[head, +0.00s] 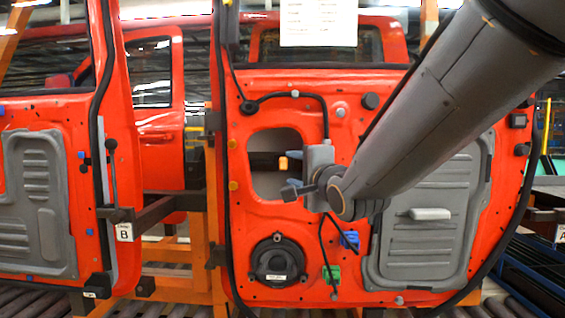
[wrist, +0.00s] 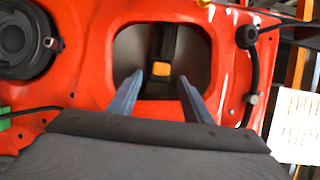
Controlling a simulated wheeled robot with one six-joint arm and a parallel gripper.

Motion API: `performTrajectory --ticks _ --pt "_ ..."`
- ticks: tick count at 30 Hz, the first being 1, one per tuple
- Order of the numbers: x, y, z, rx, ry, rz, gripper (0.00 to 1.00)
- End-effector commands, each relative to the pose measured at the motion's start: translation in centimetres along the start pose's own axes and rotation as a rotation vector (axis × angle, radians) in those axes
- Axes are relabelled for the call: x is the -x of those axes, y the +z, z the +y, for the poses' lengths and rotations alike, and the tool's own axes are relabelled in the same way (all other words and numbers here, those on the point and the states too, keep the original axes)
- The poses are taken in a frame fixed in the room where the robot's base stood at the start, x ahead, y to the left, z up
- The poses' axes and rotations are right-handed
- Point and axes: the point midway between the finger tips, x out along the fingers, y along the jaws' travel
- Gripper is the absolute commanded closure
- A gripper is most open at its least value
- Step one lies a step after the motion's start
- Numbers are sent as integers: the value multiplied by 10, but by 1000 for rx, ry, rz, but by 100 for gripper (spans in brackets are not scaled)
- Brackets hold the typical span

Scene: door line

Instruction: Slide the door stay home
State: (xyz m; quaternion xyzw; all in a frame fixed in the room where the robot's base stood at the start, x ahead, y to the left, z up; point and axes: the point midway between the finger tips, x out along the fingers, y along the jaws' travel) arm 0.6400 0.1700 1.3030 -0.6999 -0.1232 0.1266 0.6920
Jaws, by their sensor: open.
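The door stay appears as a dark bar (head: 262,160) with an orange end piece (head: 283,163), inside the rounded opening of the red door (head: 240,115). In the wrist view the dark bar (wrist: 174,42) runs down the opening and its orange piece (wrist: 161,69) faces me. My gripper (head: 289,175) is at the right side of the opening. In the wrist view its two blue-grey fingers (wrist: 160,82) are open and spread on either side of the orange piece, with visible gaps. Whether the fingertips reach its depth is unclear. The bar's far end is hidden.
A round black speaker (head: 278,260) sits below the opening. Blue (head: 349,240) and green (head: 332,273) connectors and a black cable (head: 325,105) are close by.

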Motion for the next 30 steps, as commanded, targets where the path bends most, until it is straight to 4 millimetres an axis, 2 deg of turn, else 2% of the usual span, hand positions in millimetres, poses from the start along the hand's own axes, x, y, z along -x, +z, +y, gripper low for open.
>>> performTrajectory --ticks 5,18,24,30 --pt "-13 2 -4 -14 -8 -5 55" --pt "-68 2 -4 -11 -7 -4 55" --pt "-77 2 -3 -11 -8 -3 55" --pt "-77 2 -3 -10 -7 -3 55"
